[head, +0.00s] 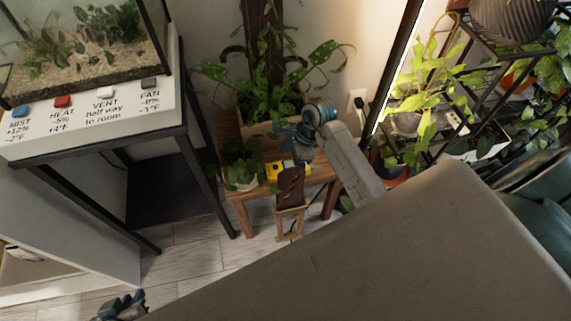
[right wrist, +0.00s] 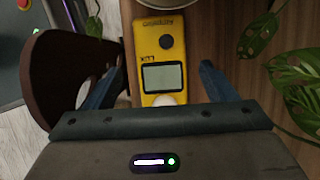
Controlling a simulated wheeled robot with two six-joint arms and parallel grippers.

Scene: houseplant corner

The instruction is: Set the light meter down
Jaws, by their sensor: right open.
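The yellow light meter (head: 273,171) lies on a low wooden stand (head: 325,172). In the right wrist view the meter (right wrist: 163,60) shows a grey display, a dark round button and a white round part at its near end. My right gripper (head: 296,158) is directly at the meter; in the right wrist view its open fingers (right wrist: 160,72) stand on either side of it, with gaps between. My left gripper (head: 120,304) is at the lower left edge of the head view, away from the meter; its jaws are not clear.
A dark brown upright piece (head: 290,187) stands close beside the meter on a small wooden frame. A small potted plant (head: 242,172) and a large leafy plant (head: 270,95) are near. A glass terrarium (head: 75,50) stands at left; a plant rack (head: 470,90) stands at right.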

